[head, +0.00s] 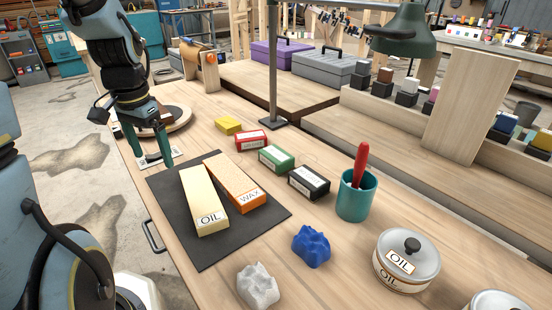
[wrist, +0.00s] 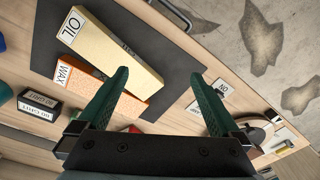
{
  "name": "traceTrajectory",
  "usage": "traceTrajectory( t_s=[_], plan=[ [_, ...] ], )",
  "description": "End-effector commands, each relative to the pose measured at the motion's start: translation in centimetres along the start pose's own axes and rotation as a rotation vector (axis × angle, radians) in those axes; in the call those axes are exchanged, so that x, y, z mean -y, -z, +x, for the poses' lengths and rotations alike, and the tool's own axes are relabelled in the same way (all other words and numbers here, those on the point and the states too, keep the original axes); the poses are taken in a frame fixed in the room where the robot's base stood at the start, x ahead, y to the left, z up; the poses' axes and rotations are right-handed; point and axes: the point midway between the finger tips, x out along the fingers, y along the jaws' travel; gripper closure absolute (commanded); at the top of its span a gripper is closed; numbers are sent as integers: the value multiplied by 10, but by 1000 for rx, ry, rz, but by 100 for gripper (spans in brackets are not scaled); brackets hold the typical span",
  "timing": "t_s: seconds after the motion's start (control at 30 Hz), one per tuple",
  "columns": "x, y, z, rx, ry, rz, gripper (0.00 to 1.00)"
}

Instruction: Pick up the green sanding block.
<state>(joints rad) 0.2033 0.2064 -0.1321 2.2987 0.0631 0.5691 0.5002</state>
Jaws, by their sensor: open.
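The green sanding block (head: 276,158) has a white label on its side. It lies on the bench in the head view, between a red block (head: 252,140) and a black block (head: 309,182). My gripper (head: 152,158) is open and empty, pointing down at the left edge of the bench, left of the dark mat and well left of the green block. In the wrist view my gripper (wrist: 160,75) has its green fingers spread wide with nothing between them. I cannot make out the green block clearly in the wrist view, where the left finger covers part of the row.
A dark mat (head: 270,216) bears an OIL box (head: 204,199) and an orange WAX box (head: 236,187). A yellow block (head: 228,125), a teal cup (head: 356,199) with a red-handled tool, a lamp post (head: 273,70) and blue lump (head: 311,247) stand around the row.

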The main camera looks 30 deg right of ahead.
Motion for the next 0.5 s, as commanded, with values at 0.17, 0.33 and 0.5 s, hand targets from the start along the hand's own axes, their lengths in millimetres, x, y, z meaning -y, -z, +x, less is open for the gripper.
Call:
traceTrajectory(
  t_s=[0.17, 0.33, 0.5],
  plan=[
    [-40, 97, 6, 20, -60, 686, 0],
    [-98, 174, 13, 2, -126, 1310, 0],
    [-152, 225, 17, -43, -182, 1790, 0]
  ],
)
